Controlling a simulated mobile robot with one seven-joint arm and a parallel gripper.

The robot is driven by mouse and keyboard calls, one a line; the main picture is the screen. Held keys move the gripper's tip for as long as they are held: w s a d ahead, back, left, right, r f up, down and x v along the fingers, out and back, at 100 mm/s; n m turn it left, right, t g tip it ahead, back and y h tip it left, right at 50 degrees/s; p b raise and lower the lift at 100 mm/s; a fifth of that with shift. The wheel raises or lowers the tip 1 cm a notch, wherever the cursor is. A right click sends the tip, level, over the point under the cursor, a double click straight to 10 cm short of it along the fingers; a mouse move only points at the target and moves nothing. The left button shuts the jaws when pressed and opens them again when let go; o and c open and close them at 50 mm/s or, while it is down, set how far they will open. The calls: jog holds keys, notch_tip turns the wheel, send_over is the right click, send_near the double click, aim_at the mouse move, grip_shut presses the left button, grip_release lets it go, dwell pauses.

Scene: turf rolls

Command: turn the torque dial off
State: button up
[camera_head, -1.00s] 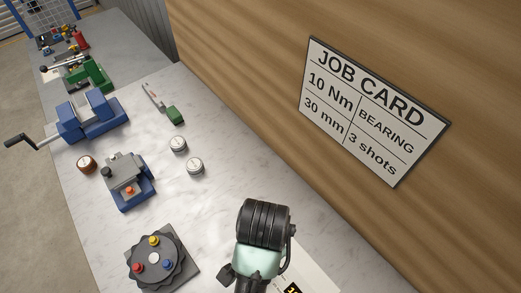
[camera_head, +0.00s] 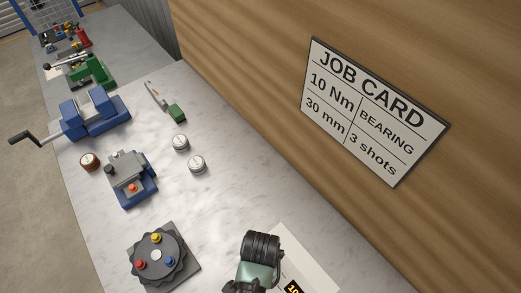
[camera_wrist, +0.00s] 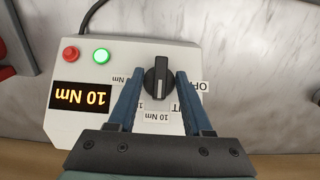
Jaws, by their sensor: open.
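The torque dial (camera_wrist: 160,88) is a black knob on a pale control box (camera_wrist: 222,62) in the wrist view. Its white mark points toward the lower 10 Nm label (camera_wrist: 157,115); the OFF label (camera_wrist: 203,86) is at the right, partly behind a finger. My gripper (camera_wrist: 159,73) is open, its blue fingers on either side of the knob with small apparent gaps. The lit display (camera_wrist: 81,97) reads 10 Nm, upside down. In the head view, my arm hides the dial; the box (camera_head: 305,262) shows only partly.
A red button (camera_wrist: 70,54) and a lit green lamp (camera_wrist: 101,56) sit on the box. In the head view, a dark turret with coloured knobs (camera_head: 156,255) stands left of my arm. A job card (camera_head: 372,110) hangs on the wood wall. Marble bench between is clear.

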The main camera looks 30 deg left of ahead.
jog(key=shift+f, duration=0.2)
grip_shut()
